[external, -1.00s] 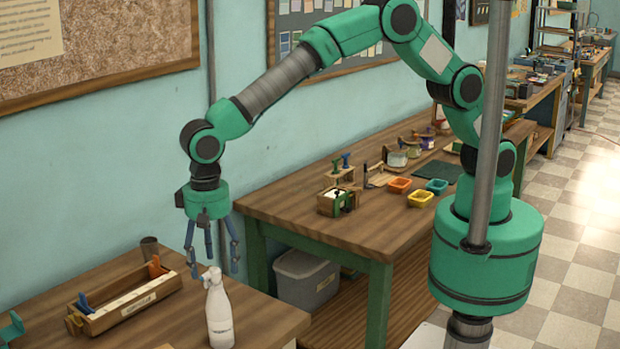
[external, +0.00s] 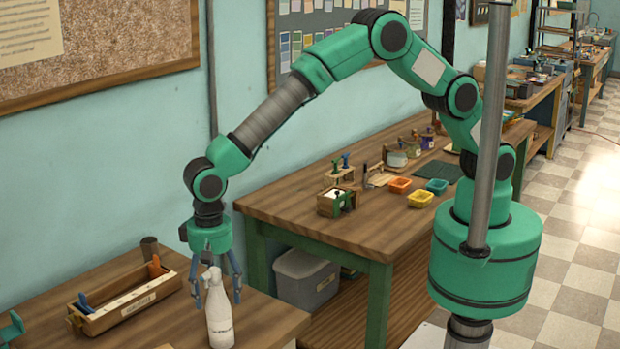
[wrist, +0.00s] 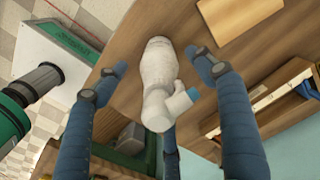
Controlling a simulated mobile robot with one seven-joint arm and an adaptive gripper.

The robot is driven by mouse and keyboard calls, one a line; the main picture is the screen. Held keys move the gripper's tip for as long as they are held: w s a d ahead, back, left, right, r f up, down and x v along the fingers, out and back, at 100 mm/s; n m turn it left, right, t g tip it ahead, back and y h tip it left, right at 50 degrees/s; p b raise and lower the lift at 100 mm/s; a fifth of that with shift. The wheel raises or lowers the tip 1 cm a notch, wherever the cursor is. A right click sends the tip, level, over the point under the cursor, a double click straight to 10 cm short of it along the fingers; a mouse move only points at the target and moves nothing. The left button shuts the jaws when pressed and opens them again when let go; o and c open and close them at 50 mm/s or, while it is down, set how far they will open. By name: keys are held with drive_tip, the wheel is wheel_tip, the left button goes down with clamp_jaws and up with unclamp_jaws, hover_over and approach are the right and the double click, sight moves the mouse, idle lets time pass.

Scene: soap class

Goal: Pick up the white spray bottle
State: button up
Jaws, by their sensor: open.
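The white spray bottle (external: 220,318) stands upright on the near wooden table (external: 262,318), with its nozzle at the top. My gripper (external: 217,290) points down over it, and its blue fingers are spread on both sides of the bottle's upper part. In the wrist view the white spray bottle (wrist: 158,85) lies between the open fingers of my gripper (wrist: 158,70), and its light-blue nozzle tip shows. I see gaps between the fingers and the bottle there, and nothing is gripped.
A wooden tool box (external: 125,306) with blue and orange handles is left of the bottle. A small dark cup (external: 149,247) stands behind it. A second table (external: 365,225) with coloured trays is behind right. A grey bin (external: 306,283) sits below it.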

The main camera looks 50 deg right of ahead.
sight(218, 302)
drive_tip(key=shift+f, duration=0.1)
drive_tip(key=shift+s+f+b, duration=0.1)
drive_tip(key=shift+f+b, duration=0.5)
drive_tip(key=shift+f, duration=1.9)
drive_tip(key=shift+d, duration=0.1)
drive_tip(key=c, duration=1.7)
drive_tip(key=shift+o, duration=0.2)
drive_tip(key=shift+r, duration=0.1)
drive_tip(key=shift+r, duration=0.75)
wheel_tip(218, 302, up, 2)
drive_tip(key=shift+r+p, duration=0.15)
drive_tip(key=shift+p, duration=0.35)
drive_tip(key=s+d, duration=0.2)
drive_tip(key=d, duration=0.2)
drive_tip(key=s+d+p, duration=0.1)
drive_tip(key=s+d, duration=0.2)
drive_tip(key=d, duration=0.2)
drive_tip(key=s+d+r, duration=0.1)
drive_tip(key=s+d, duration=0.1)
drive_tip(key=d, duration=0.3)
drive_tip(key=shift+s, duration=0.25)
